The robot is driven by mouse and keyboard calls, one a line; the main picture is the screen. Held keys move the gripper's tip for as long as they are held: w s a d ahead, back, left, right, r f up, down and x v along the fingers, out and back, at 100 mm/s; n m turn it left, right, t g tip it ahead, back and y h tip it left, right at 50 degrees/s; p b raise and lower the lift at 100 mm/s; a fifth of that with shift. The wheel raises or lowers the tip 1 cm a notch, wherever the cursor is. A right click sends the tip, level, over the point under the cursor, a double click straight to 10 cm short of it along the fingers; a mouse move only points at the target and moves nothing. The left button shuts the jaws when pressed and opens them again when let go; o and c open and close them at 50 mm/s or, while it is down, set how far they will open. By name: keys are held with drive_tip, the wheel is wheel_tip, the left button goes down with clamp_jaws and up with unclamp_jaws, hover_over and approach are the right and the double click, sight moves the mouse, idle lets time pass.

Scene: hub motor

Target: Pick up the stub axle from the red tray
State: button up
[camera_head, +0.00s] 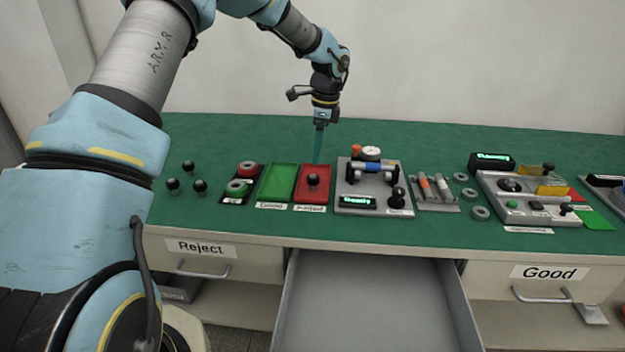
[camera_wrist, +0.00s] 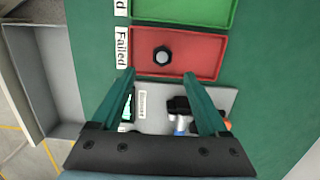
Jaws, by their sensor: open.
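The stub axle (camera_head: 313,181) stands in the red tray (camera_head: 311,196), a dark knob-topped part. In the wrist view the stub axle (camera_wrist: 161,54) shows from above as a small dark round piece, left of the middle of the red tray (camera_wrist: 195,68). My gripper (camera_head: 318,160) hangs above the back edge of the red tray, fingers pointing down. In the wrist view my gripper (camera_wrist: 158,75) has its two green fingers wide apart with nothing between them, and the stub axle lies just beyond the fingertips. The fingers do not touch it.
A green tray (camera_head: 278,183) adjoins the red tray on the left. A grey test fixture (camera_head: 373,205) stands close on its right. Several loose stub axles (camera_head: 188,184) stand at the far left. An open drawer (camera_head: 370,300) juts out below the table front.

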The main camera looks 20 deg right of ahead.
sight(314, 175)
drive_tip(key=f, duration=0.3)
drive_tip(key=f+p, duration=0.1)
drive_tip(key=f, duration=0.1)
drive_tip(key=shift+w+a, duration=0.2)
drive_tip(key=shift+a, duration=0.05)
drive_tip(key=shift+w+a+f+p, duration=0.15)
drive_tip(key=shift+f+p, duration=0.5)
drive_tip(key=shift+f, duration=0.7)
drive_tip(key=shift+w+a+f+p, duration=0.1)
drive_tip(key=shift+f+p, duration=0.55)
drive_tip(key=shift+f, duration=0.65)
clamp_jaws()
